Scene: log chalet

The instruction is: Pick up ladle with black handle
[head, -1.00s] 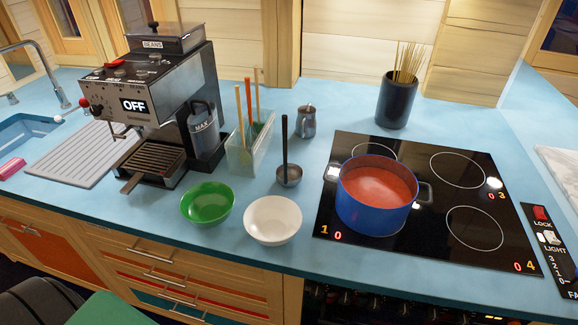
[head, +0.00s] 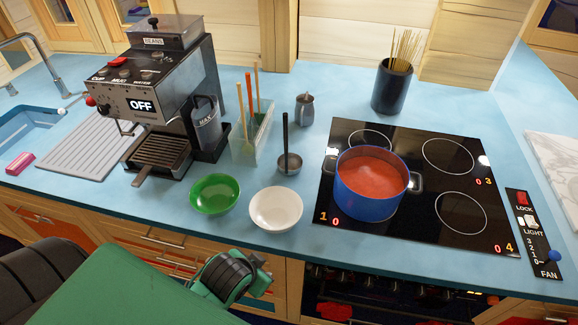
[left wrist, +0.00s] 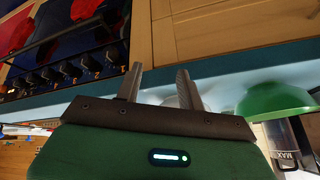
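The ladle (head: 289,164) stands on the blue counter with its black handle pointing up and its metal bowl resting on the surface. It is behind the white bowl (head: 276,209) and left of the hob. My left arm comes in from the lower left in the head view, its wrist in front of the counter's front edge, short of the ladle. In the left wrist view my left gripper (left wrist: 160,80) has its two fingers apart with nothing between them. I cannot make out the ladle in that view. My right gripper is not in view.
A green bowl (head: 214,194) sits left of the white one. A clear utensil holder (head: 250,139) and a metal jug (head: 304,109) stand behind the ladle. A blue pot (head: 371,198) of red soup is on the hob (head: 446,213). A coffee machine (head: 156,92) stands at left.

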